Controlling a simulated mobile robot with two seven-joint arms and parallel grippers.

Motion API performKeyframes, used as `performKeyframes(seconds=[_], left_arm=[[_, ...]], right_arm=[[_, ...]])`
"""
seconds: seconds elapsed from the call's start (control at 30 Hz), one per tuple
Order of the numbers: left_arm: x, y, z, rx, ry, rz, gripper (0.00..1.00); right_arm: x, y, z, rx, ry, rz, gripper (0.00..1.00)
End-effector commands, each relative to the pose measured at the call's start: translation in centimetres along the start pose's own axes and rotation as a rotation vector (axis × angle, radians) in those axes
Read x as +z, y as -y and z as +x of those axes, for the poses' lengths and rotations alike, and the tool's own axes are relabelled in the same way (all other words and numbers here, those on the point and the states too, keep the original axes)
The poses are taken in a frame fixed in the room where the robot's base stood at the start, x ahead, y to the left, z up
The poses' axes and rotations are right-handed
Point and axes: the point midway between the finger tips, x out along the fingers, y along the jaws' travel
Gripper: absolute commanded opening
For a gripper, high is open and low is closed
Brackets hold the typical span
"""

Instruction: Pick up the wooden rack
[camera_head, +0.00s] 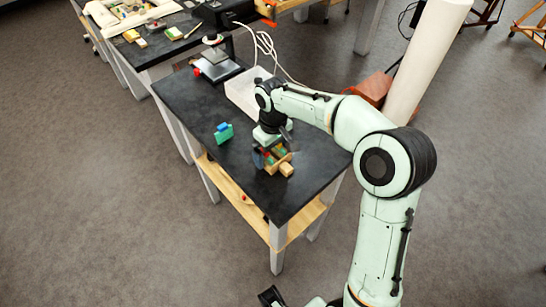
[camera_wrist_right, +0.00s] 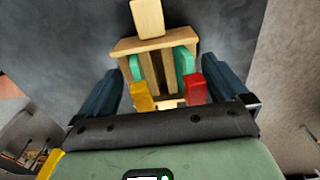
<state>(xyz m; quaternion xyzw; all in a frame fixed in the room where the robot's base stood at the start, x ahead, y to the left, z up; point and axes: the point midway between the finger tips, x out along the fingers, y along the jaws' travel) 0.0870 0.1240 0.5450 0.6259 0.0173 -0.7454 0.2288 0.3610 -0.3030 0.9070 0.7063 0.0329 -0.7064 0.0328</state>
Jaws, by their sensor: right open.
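The wooden rack (camera_head: 271,159) stands near the right side of the dark table, partly hidden by my right gripper. In the right wrist view the rack (camera_wrist_right: 155,47) has a light wood top bar and upright slats. Green, yellow and red pieces sit at its sides. My right gripper (camera_head: 272,142) points down at the rack. In the right wrist view its fingers (camera_wrist_right: 158,80) are apart, one on either side of the rack; whether they touch it is unclear. A dark part at the bottom edge of the head view may be my left gripper (camera_head: 270,297); its jaws are unclear.
A wooden block (camera_head: 287,169) lies beside the rack. A blue and green object (camera_head: 223,132) stands to the left. The table's (camera_head: 190,100) front is clear.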

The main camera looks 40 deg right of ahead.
Motion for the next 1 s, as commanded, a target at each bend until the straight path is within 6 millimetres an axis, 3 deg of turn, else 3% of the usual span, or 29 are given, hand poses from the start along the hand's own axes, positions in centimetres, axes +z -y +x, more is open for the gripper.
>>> performKeyframes(seconds=[0.1,0.33,0.37,0.5,1.0], left_arm=[[0.0,0.1,0.2,0.000,0.001,0.000,1.00],[0.0,0.1,0.2,0.000,0.001,0.000,1.00],[0.0,0.1,0.2,0.000,0.001,0.000,1.00],[0.0,0.1,0.2,0.000,0.001,0.000,1.00],[0.0,0.0,0.0,0.000,0.000,0.000,1.00]], right_arm=[[0.0,0.0,1.2,0.000,0.001,0.000,1.00],[0.0,0.0,1.3,0.000,0.000,-0.001,1.00],[0.0,0.0,1.3,0.000,0.000,-0.001,0.97],[0.0,0.0,1.3,0.000,0.000,-0.001,0.53],[-0.1,0.0,0.3,0.001,-0.002,0.000,0.53]])
